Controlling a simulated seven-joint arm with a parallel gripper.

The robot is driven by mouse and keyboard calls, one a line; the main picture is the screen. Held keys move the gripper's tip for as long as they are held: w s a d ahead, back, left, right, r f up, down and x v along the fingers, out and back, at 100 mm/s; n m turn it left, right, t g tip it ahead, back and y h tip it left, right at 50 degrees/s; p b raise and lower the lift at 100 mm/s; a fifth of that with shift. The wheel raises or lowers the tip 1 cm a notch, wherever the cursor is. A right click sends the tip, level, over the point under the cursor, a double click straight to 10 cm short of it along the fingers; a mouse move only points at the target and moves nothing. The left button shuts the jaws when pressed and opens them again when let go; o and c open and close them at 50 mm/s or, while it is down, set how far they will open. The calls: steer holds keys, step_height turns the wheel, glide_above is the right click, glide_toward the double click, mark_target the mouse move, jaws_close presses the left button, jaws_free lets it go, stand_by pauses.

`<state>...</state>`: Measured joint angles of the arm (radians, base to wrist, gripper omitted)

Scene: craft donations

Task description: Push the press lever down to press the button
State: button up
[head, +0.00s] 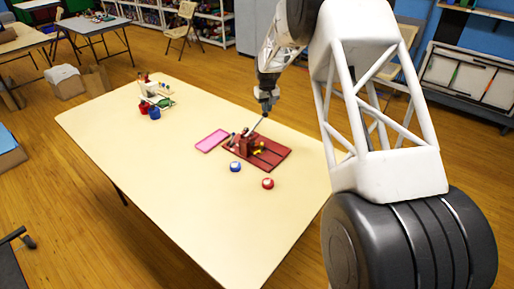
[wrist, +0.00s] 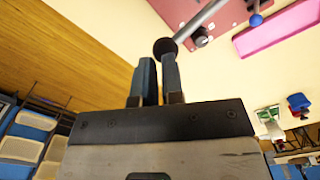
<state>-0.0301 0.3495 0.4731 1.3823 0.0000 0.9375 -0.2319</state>
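The press lever is a grey rod (head: 257,126) with a dark round knob (wrist: 165,47) at its upper end. It rises at a slant from the dark red press (head: 246,144) on its red baseboard (head: 270,162). My gripper (head: 265,108) is above the press at the knob end of the lever. In the wrist view, its two fingers (wrist: 158,70) are close together with a narrow gap and nothing visible between them. The knob is at the tip of the right finger; contact is unclear. A blue button (head: 235,167) and a red button (head: 268,183) lie on the table in front.
A pink tray (head: 212,140) lies left of the baseboard. Red and blue pots (head: 154,113) and other craft items stand at the table's far left. The front of the cream table (head: 200,210) is clear.

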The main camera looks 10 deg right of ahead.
steer(key=shift+r, duration=3.5)
